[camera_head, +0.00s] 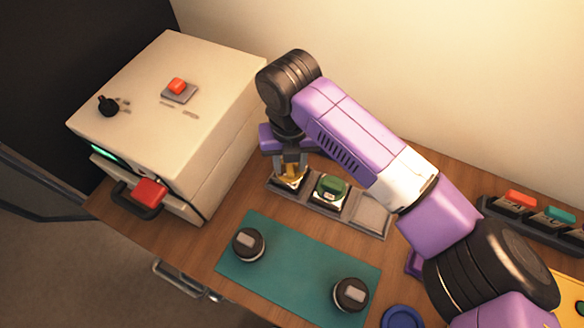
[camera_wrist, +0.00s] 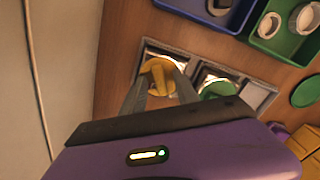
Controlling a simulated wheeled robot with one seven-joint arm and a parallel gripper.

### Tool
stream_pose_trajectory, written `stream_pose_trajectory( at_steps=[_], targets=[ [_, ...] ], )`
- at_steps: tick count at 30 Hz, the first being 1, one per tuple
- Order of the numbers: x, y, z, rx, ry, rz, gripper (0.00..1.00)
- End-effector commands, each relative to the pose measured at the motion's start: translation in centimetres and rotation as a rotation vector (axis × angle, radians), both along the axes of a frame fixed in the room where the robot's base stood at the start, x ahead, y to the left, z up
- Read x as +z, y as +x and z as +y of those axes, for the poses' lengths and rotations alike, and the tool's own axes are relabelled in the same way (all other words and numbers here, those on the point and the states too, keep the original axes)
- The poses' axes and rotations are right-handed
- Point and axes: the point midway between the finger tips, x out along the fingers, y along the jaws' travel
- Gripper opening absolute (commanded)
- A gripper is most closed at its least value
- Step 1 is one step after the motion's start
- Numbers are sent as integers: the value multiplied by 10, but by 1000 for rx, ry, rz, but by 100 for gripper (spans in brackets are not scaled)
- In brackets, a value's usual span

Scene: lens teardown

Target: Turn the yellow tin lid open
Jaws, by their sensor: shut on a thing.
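The yellow tin lid (camera_head: 290,181) sits on its tin in the left place of a grey holder (camera_head: 351,224). In the wrist view the yellow lid (camera_wrist: 158,72) is round with a raised bar across it. My gripper (camera_head: 290,170) points down over it, and its two fingers (camera_wrist: 159,84) are shut on the raised bar, one on each side. The lid appears seated on the tin; the fingers partly hide it, and I cannot tell how far it is turned.
A green-lidded tin (camera_head: 331,188) stands close by in the holder's middle place; the right place (camera_head: 370,214) looks empty. A white machine (camera_head: 165,110) stands close on the left. Two dark round parts (camera_head: 249,244) (camera_head: 350,294) rest on a teal mat (camera_head: 297,268).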

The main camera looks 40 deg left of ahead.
Motion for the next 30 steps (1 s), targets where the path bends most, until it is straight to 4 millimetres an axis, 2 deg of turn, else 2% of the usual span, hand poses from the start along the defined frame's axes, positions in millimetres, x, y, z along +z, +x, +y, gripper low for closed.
stream_pose_trajectory(
  at_steps=[1, 6, 15, 18, 26, 27, 30],
  targets=[
    [-20, -4, -4, -5, -14, 7, 20],
    [-22, -3, -4, 47, -14, 6, 20],
    [-23, -3, -4, 432, -17, 4, 20],
    [-21, -3, -4, 512, -17, 4, 20],
    [-19, -3, -4, 544, -17, 3, 19],
    [-19, -3, -4, 543, -18, 4, 40],
    [-19, -3, -4, 543, -18, 4, 40]
  ],
)
